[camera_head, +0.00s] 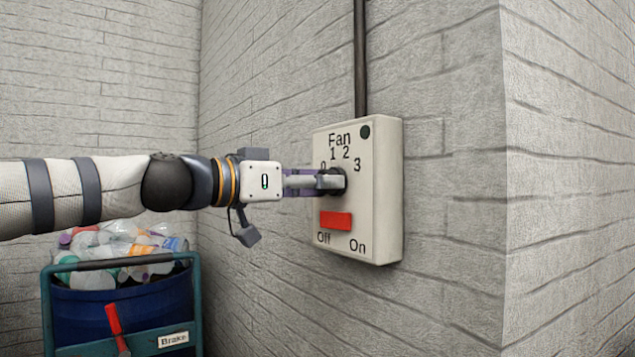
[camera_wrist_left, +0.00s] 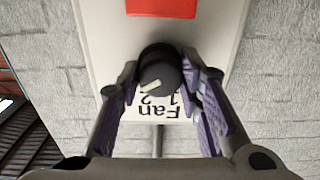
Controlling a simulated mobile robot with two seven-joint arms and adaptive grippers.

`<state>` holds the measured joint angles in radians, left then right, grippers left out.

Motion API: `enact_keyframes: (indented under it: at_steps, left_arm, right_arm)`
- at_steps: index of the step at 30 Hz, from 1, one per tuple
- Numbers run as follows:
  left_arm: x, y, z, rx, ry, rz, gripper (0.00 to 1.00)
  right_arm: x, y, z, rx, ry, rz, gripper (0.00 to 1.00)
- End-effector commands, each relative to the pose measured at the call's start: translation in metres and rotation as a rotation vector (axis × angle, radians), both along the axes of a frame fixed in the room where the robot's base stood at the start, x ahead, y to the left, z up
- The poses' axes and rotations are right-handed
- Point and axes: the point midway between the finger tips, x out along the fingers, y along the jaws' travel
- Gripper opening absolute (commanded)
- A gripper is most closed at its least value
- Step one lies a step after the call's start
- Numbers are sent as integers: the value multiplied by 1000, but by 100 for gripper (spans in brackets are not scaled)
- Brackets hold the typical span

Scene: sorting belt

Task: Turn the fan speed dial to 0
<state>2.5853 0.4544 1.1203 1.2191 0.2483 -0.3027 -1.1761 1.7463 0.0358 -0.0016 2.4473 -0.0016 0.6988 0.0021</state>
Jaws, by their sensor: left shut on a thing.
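The fan control box (camera_head: 385,220) is a pale box on the brick wall with a black dial and the numerals 0, 1, 2 and 3 above it. The dial (camera_wrist_left: 160,72) is round with a white mark; in the upside-down left wrist view the mark points lower left, toward the 2 and 3 side. I cannot tell the exact setting. My left gripper (camera_head: 330,181) reaches the box from the left and is shut on the dial, with its purple-padded fingers on either side in the left wrist view (camera_wrist_left: 178,78). In the head view it hides most of the dial. My right gripper is not in view.
A red rocker switch (camera_head: 336,220) sits below the dial, above "Off" and "On". A dark conduit (camera_head: 360,60) runs up from the box. A blue bin (camera_head: 80,312) of plastic bottles in a teal cart stands below my left arm. A wall corner is at right.

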Motion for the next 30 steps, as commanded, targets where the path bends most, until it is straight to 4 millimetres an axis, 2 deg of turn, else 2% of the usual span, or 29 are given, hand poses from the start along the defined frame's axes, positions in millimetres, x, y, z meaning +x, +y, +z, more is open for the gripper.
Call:
enact_keyframes:
  at_steps: [8, 30]
  left_arm:
    - [-1, -1, 2, -97, 131, 0, 5]
    - [-3, -2, 4, -508, 697, -2, 5]
  right_arm:
    - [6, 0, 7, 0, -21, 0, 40]
    - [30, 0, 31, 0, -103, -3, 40]
